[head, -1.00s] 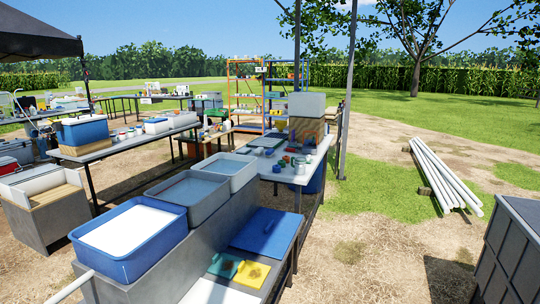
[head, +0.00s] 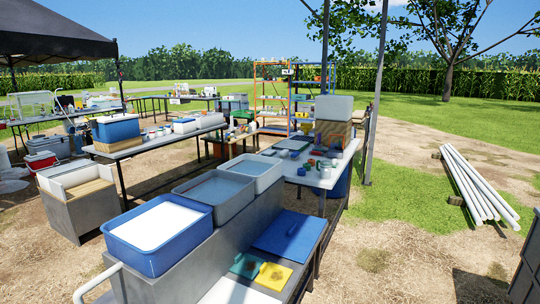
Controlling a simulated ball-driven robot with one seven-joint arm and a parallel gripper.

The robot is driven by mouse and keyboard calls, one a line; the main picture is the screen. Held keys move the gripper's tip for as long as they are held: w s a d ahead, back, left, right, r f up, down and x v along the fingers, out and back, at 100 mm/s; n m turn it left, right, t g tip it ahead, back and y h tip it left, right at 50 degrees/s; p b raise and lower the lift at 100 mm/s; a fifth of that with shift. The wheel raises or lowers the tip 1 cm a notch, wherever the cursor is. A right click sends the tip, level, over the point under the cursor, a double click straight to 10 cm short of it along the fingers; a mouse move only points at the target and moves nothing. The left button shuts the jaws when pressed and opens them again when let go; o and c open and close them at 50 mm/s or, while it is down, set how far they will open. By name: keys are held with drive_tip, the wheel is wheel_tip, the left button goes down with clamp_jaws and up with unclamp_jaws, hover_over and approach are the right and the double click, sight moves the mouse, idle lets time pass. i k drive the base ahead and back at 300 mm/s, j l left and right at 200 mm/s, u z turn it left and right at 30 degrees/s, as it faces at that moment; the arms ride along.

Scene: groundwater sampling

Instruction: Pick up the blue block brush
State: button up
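I cannot make out a blue block brush for certain. Small blue, green and red items lie on the white-topped table (head: 318,180) in the middle of the head view, too small to tell apart. A flat blue board (head: 288,233) lies on the low bench at front centre, with a dark green piece (head: 246,264) and a yellow piece (head: 272,276) in front of it; neither is clearly a brush. My gripper is not in view.
A blue tub (head: 158,262) and two grey basins (head: 214,190) stand in a row on a grey counter. A cooler table (head: 130,151) stands behind on the left. White pipes (head: 478,185) lie at right. Open dirt and grass lie right of the bench.

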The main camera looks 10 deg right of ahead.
sight(295, 155)
drive_tip(key=i+l+z, duration=0.4)
drive_tip(key=i, duration=0.15)
drive_tip(key=i+l+z, duration=0.3)
drive_tip(key=i, duration=0.6)
drive_tip(key=i+j+z, duration=0.1)
drive_tip(key=i+z, duration=0.2)
drive_tip(key=i, duration=0.6)
drive_tip(key=i+u, duration=0.2)
drive_tip(key=i, duration=0.25)
drive_tip(key=i+l+u, duration=0.2)
drive_tip(key=i, duration=0.25)
drive_tip(key=i+l+u, duration=0.2)
drive_tip(key=i, duration=0.25)
drive_tip(key=i+l+u, duration=0.2)
drive_tip(key=i, duration=0.25)
